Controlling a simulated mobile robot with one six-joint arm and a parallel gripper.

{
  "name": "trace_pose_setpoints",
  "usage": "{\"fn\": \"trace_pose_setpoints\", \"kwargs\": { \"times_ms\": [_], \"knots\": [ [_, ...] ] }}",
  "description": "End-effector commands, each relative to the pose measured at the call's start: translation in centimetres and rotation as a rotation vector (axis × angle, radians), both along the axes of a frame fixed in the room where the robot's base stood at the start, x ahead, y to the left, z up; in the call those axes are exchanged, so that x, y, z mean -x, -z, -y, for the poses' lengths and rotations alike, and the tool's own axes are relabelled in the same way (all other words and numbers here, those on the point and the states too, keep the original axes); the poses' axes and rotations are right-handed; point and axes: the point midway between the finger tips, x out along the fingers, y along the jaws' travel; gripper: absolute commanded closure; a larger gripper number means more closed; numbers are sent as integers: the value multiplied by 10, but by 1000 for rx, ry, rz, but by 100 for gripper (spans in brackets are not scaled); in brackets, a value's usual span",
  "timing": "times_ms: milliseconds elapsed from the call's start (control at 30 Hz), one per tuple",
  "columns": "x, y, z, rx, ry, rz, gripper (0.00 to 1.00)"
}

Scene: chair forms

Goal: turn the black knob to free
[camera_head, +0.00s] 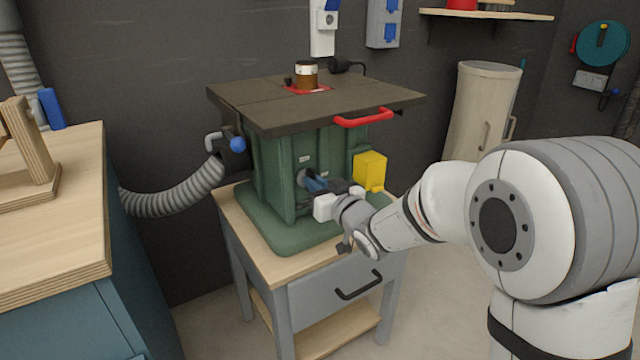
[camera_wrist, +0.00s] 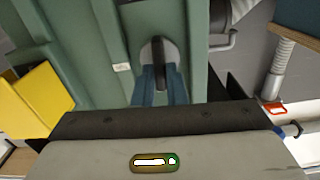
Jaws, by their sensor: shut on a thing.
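The black knob (camera_wrist: 158,52) is on the green front of the machine (camera_head: 272,165). In the wrist view it is a dark upright bar on a round grey plate. In the head view its grey plate (camera_head: 301,177) shows just left of my fingers. My gripper (camera_head: 314,184) reaches in from the right, under the table top. In the wrist view the blue fingers of my gripper (camera_wrist: 160,76) stand on either side of the bar and are shut on it. The lower part of the bar is partly hidden between them. A small pale label (camera_wrist: 121,67) is beside the knob, too small to read.
A yellow box (camera_head: 370,170) sits right of the knob, close to my gripper. A red handle (camera_head: 363,118) juts from the table top's (camera_head: 240,92) front edge above. A grey hose (camera_head: 180,195) runs left to a wooden workbench (camera_head: 70,215). A drawer with a black handle (camera_head: 358,285) is below.

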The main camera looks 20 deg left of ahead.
Motion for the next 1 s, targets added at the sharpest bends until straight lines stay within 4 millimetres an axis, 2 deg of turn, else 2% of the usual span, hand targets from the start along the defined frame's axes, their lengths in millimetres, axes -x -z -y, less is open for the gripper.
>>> {"fn": "trace_pose_setpoints", "kwargs": {
  "times_ms": [1000],
  "knots": [
    [-4,-3,0,-590,-7,-681,100]
  ]
}}
